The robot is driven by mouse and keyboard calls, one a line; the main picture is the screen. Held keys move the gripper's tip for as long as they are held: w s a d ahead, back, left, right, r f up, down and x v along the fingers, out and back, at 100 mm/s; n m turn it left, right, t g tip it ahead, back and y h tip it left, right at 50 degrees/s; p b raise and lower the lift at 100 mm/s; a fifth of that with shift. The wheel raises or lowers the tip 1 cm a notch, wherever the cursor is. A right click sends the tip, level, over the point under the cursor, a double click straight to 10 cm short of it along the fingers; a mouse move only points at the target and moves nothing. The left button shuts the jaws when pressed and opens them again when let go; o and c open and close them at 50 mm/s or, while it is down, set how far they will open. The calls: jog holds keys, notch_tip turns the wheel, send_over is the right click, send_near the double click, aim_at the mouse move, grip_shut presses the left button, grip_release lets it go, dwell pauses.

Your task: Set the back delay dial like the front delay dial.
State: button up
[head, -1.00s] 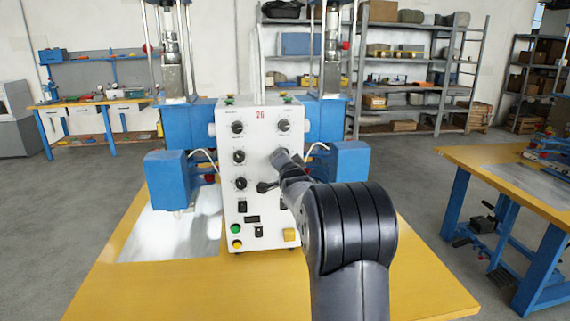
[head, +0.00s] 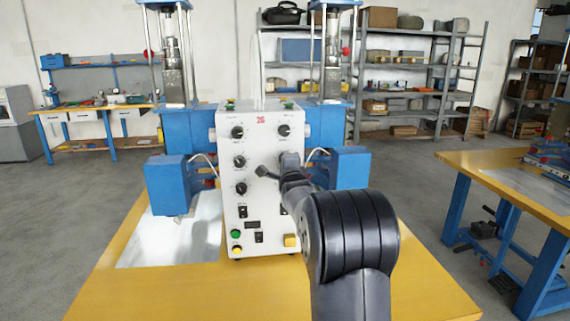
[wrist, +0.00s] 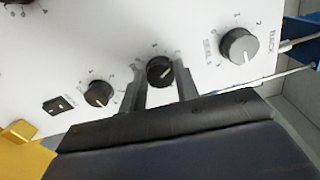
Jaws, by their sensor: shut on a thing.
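The white control box (head: 262,215) carries two columns of dark dials. In the wrist view, my gripper (wrist: 162,76) is shut on the middle dial (wrist: 160,70) of the column headed BACK, one finger on each side. This dial's label is not readable, and its pointer is partly shaded. My gripper (head: 289,161) hides it in the head view. The grey-topped upper dial (wrist: 238,45) and the lower dial (wrist: 98,93) of that column are free. The left column shows an upper dial (head: 237,132), a middle dial (head: 239,161) and a lower dial (head: 240,188); their labels are too small to read.
A rocker switch (wrist: 57,105) and a yellow button (wrist: 18,135) lie below the dials. Blue machine blocks (head: 168,185) flank the box. A pale cable (wrist: 265,82) runs close by the gripper. The yellow tabletop (head: 150,290) is clear in front.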

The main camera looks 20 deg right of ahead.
dwell(0.4)
jog(key=o, duration=1)
jog(key=shift+c, duration=0.2)
jog(key=shift+s, duration=0.1)
jog(key=b+v, duration=0.2)
jog(key=v, duration=0.8)
jog(key=shift+s, duration=0.3)
jog(key=shift+a, duration=0.1)
jog(key=p+x, duration=0.2)
jog(key=x, duration=0.9)
jog(key=shift+s+a, duration=0.1)
